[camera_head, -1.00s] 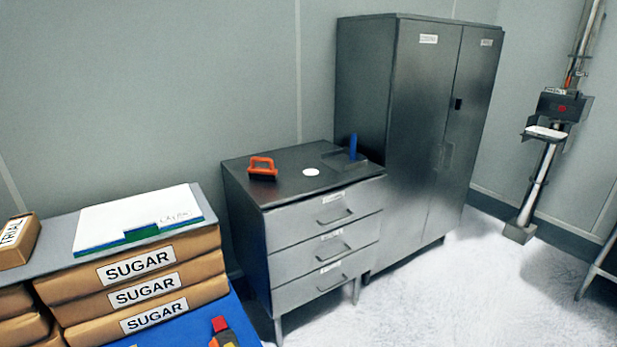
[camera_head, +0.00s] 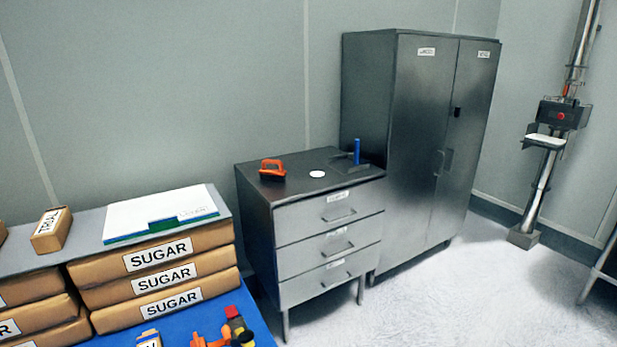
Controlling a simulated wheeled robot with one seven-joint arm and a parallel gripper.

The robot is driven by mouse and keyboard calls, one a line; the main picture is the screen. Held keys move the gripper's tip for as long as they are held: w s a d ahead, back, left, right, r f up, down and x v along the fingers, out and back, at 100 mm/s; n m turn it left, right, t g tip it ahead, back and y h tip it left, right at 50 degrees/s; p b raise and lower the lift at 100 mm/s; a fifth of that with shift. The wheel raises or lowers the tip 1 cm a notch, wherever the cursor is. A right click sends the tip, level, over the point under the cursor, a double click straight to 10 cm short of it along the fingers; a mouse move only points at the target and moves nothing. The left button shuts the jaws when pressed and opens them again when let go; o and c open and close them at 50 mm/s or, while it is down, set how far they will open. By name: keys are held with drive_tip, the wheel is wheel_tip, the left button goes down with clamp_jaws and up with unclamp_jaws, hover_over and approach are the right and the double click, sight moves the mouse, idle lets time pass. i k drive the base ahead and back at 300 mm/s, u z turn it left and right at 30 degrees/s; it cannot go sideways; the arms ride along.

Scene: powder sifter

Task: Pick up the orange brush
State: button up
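The orange brush (camera_head: 272,168) has a loop-like handle and a dark lower part. It sits on the left side of the top of the grey drawer cabinet (camera_head: 320,214), near the wall. My gripper is not in the head view, so its state and its place relative to the brush are hidden.
A white disc (camera_head: 317,174) and a dark dustpan with a blue upright handle (camera_head: 357,152) share the cabinet top. A tall metal cabinet (camera_head: 420,150) stands right. Sugar sacks (camera_head: 158,254) and a blue surface (camera_head: 262,325) are front left. White floor (camera_head: 440,300) is open.

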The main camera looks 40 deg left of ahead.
sight(270, 175)
drive_tip(key=z, duration=0.05)
drive_tip(key=i, duration=0.55)
drive_tip(key=u, duration=0.4)
drive_tip(key=i, duration=1.25)
drive_tip(key=u, duration=0.95)
drive_tip(key=i, duration=1.2)
drive_tip(key=u, duration=0.9)
drive_tip(key=i, duration=0.7)
drive_tip(key=u, duration=0.35)
